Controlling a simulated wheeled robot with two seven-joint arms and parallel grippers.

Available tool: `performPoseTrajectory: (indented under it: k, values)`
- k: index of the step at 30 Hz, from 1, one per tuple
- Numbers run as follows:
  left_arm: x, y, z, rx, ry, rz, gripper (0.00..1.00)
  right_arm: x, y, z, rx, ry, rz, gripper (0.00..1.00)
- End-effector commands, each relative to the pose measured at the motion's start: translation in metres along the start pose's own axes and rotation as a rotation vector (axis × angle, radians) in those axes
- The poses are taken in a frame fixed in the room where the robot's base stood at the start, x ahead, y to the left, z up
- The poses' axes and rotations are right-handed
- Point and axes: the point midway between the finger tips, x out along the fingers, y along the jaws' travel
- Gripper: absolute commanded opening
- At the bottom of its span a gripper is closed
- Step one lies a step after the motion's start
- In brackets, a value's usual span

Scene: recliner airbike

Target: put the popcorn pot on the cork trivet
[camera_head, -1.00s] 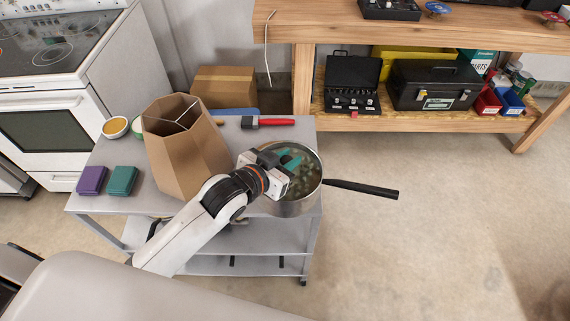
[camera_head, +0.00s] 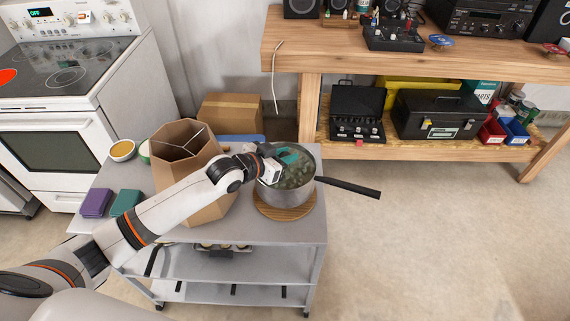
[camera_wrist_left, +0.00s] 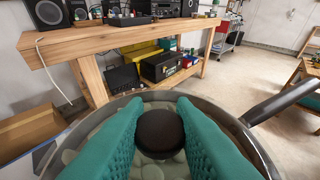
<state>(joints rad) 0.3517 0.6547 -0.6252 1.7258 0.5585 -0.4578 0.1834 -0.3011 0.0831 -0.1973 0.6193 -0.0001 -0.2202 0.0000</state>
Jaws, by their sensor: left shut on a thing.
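The popcorn pot (camera_head: 287,190) is a steel pan with a long black handle pointing right and pale pieces showing inside its top. It is over the round cork trivet (camera_head: 284,212) on the grey cart, and the trivet's front rim shows below it. I cannot tell whether the pot's base touches the trivet. My left gripper (camera_head: 287,158) is at the pot's top. In the left wrist view its teal fingers (camera_wrist_left: 158,138) are shut on a dark round knob (camera_wrist_left: 160,132) inside the pot's rim. My right gripper is not in view.
A tall open cardboard container (camera_head: 180,165) stands left of the pot, behind my left arm. Purple (camera_head: 96,203) and teal (camera_head: 126,203) blocks and a yellow-filled bowl (camera_head: 122,150) are on the cart's left. A workbench (camera_head: 420,60) stands behind. The floor to the right is clear.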

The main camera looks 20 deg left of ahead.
Motion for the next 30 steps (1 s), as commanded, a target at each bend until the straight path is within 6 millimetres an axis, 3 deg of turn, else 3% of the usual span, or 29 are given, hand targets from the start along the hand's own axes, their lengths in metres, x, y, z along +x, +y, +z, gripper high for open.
performPoseTrajectory:
  k: [7,18,19,23,30]
  values:
    - [0.011,0.000,-0.027,-0.001,-0.002,0.000,0.00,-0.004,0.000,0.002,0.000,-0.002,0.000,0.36]
    - [0.013,-0.001,-0.030,0.000,-0.004,-0.001,0.00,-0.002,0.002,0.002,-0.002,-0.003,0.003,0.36]
    - [0.013,-0.001,-0.034,0.000,0.002,-0.001,0.25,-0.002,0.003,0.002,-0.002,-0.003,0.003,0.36]
    - [0.013,-0.001,-0.033,0.000,0.002,-0.001,0.45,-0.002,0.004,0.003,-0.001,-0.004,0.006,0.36]
    - [0.013,-0.001,-0.033,0.000,0.002,-0.001,0.45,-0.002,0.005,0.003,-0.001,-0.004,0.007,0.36]
